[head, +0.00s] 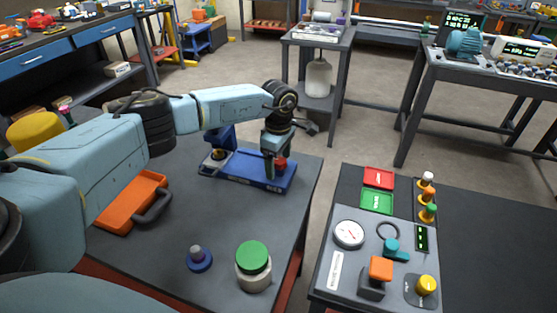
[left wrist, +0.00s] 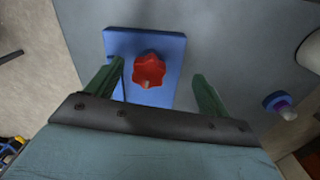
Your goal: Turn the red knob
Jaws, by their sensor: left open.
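The red knob (left wrist: 149,69) is star-shaped and sits on a blue base plate (left wrist: 174,48) in the left wrist view. In the head view the red knob (head: 281,163) shows partly behind my left gripper (head: 274,165) at the right end of the blue base (head: 239,177) on the table. My left gripper is open, pointing down, with its two green fingers (left wrist: 160,88) on either side of the knob and a visible gap to each. I cannot tell how far above the plate the fingertips are. My right gripper is not in view.
An orange toolbox (head: 130,203), a small blue-based knob (head: 199,259) and a green-topped cylinder (head: 253,266) stand on the same dark table. A control panel (head: 343,270) with gauge and switches is on the right table. A floor gap separates the tables.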

